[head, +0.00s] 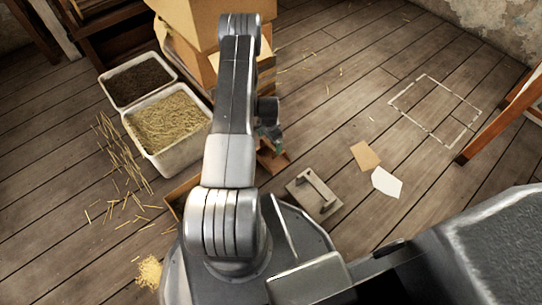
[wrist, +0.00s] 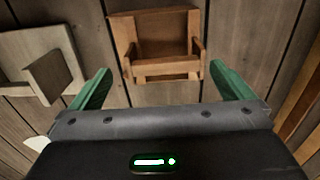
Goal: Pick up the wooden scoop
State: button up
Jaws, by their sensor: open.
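The wooden scoop appears to be the small brown wooden piece with a flat back, two side arms and a crossbar (wrist: 155,32). It lies on the floor in the upper middle of the wrist view. In the head view it is partly hidden beside my arm (head: 274,160). My gripper (wrist: 160,69) is open and empty, its green fingers apart on either side of the piece's near end. The gap in height between fingers and piece is hard to judge. In the head view my gripper (head: 267,131) is mostly hidden behind the arm.
A pale board with a raised handle (head: 314,193) lies to the right; it shows at left in the wrist view (wrist: 30,68). Straw-filled (head: 168,122) and dark-filled (head: 137,79) bins and cardboard boxes (head: 184,30) stand behind. Floor at right is mostly clear, with paper sheets (head: 386,182).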

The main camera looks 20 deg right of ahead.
aim_at(269, 144)
jog(key=f+b, duration=0.1)
jog(key=f, duration=0.2)
jog(key=f+b, duration=0.1)
jog(key=f, duration=0.1)
jog(key=shift+w+d+f+b, duration=0.1)
jog(key=shift+w+b, duration=0.2)
jog(key=shift+w, duration=0.05)
jog(key=c, duration=0.8)
